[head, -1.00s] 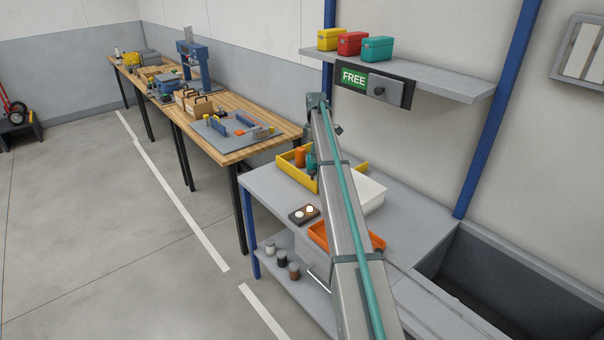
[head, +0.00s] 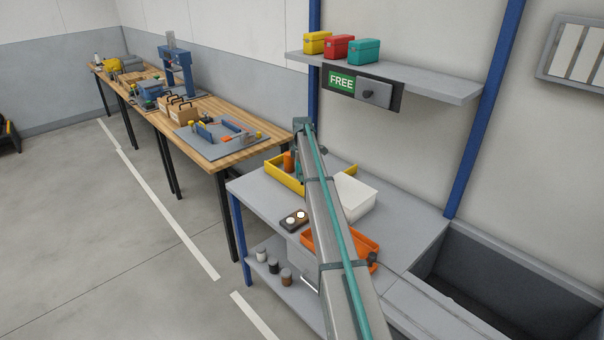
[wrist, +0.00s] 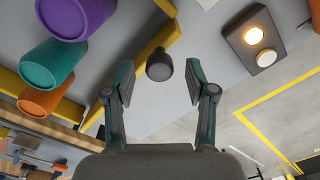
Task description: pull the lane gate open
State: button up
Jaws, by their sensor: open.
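A dark round knob (wrist: 160,66) stands by a yellow bar (wrist: 146,48) in the wrist view; this looks like the lane gate and its pull. The bar seems to belong to the yellow lane tray (head: 283,178) on the grey bench. Purple (wrist: 66,16), teal (wrist: 50,64) and orange (wrist: 46,97) cups stand left of the bar. My gripper (wrist: 160,78) is open, with one finger on each side of the knob and a gap at both sides. In the head view, my arm hides the knob and most of the gripper.
A dark box with two lit buttons (head: 294,220) sits in front of the yellow tray. A white box (head: 356,197) and an orange tray (head: 362,248) stand on the bench at the right. A shelf (head: 440,84) with a FREE sign (head: 342,82) hangs above.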

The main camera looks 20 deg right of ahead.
jog(key=shift+f, duration=0.55)
grip_shut()
